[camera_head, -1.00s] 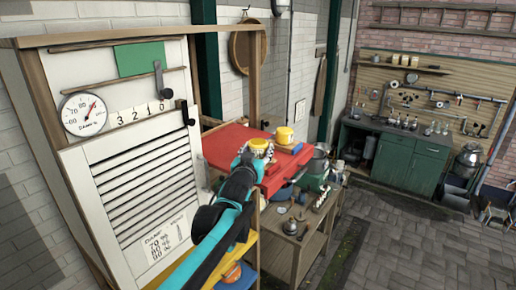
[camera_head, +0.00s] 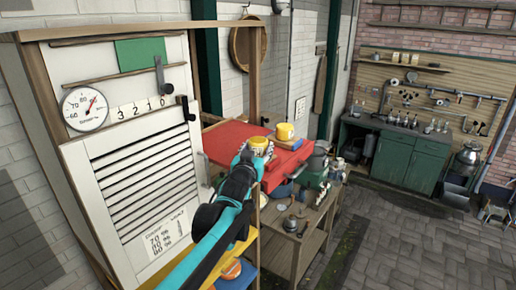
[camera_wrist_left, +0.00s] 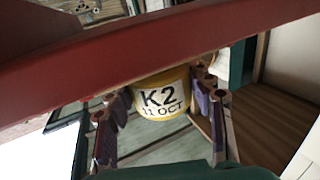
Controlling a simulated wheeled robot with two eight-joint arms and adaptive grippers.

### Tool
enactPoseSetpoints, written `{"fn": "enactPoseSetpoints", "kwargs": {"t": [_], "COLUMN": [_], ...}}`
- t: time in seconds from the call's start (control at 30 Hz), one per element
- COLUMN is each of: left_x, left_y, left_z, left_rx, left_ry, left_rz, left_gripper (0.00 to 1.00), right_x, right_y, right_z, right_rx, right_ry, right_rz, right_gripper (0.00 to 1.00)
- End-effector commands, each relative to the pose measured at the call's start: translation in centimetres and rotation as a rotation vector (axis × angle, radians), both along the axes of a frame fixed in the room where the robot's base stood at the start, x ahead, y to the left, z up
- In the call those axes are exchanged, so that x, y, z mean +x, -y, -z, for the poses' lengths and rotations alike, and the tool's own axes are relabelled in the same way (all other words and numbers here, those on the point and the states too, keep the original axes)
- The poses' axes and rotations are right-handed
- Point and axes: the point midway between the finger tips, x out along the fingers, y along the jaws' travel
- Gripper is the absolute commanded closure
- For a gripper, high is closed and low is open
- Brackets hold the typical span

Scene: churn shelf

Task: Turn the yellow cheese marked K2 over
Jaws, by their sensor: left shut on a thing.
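The yellow cheese marked K2 (camera_wrist_left: 163,97) shows in the left wrist view between the two fingers, its label reading K2, 11 OCT. My left gripper (camera_wrist_left: 160,115) is shut on it, one finger on each side. In the head view the cheese (camera_head: 259,141) is at the tip of my left arm, in front of the red surface. My left gripper (camera_head: 253,152) there is partly hidden by its own arm. My right gripper is in neither view.
A red cabinet top (camera_head: 236,136) lies behind the gripper, with another yellow cheese (camera_head: 285,131) on it. The white louvred door (camera_head: 140,180) stands close on the left. A wooden bench (camera_head: 300,225) with pots and tools is below right.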

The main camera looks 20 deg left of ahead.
Motion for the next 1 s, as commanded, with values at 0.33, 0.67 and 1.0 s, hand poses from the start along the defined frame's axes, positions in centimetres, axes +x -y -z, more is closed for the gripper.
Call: {"fn": "enactPoseSetpoints", "kwargs": {"t": [0.33,0.67,1.0], "left_x": [0.0,0.0,-2.0], "left_y": [0.0,0.0,0.1], "left_z": [0.4,0.4,0.4], "left_rx": [0.0,0.0,0.0], "left_ry": [0.0,0.0,0.0], "left_rz": [0.0,0.0,0.0], "left_gripper": [0.85,0.23,0.23], "right_x": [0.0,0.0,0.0], "right_y": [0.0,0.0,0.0], "right_z": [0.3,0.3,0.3], "right_rx": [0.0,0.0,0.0], "right_ry": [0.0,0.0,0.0], "right_rz": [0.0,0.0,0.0], "right_gripper": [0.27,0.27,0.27]}}
